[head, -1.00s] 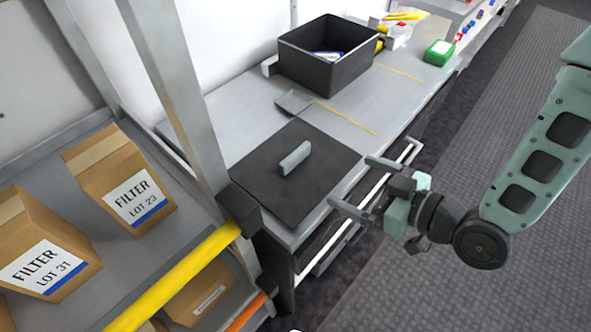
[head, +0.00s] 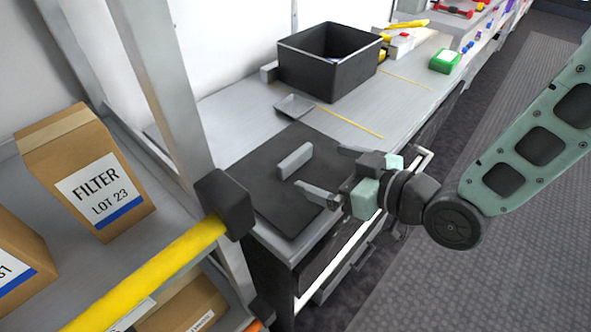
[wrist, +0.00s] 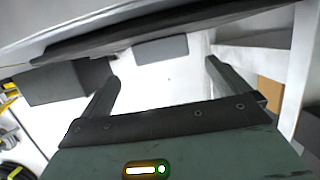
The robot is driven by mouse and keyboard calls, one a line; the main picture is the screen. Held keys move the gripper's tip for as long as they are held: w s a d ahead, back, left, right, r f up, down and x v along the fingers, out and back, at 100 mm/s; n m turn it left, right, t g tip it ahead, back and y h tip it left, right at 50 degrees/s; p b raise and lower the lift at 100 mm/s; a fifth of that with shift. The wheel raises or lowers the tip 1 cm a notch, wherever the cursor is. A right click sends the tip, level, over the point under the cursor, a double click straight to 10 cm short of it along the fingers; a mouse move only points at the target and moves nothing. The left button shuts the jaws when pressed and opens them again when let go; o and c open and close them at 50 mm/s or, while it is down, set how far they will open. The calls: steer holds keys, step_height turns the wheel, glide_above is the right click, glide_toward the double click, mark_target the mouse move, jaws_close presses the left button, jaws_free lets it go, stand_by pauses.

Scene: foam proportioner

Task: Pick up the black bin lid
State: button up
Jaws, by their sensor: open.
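The black bin lid (head: 262,180) lies flat on the grey counter, a square dark plate with a grey upright bar handle (head: 296,160) at its middle. My gripper (head: 322,170) is open and empty, just right of the handle, fingers pointing at it. The wrist view appears inverted: the lid (wrist: 110,36) is a dark slab along the top, and the handle (wrist: 160,49) sits ahead of and between the open fingertips (wrist: 165,78). A gap seems to remain between fingertips and handle. The black bin (head: 322,75) stands open farther back on the counter.
A small grey tray (head: 296,106) lies between lid and bin. A metal post with a black bracket (head: 226,205) and a yellow rail (head: 150,280) stand close to the lid's left. Filter boxes (head: 90,175) fill the left shelf. A green box (head: 445,61) is farther back.

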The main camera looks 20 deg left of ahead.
mark_target(299, 158)
steer(key=x, duration=0.3)
steer(key=shift+r+p+x, duration=0.15)
steer(key=shift+p+x, duration=0.25)
steer(key=shift+x, duration=0.95)
steer(key=shift+r+p+x, duration=0.1)
steer(key=shift+p+x, duration=0.3)
steer(key=shift+x, duration=0.95)
steer(key=c, duration=1)
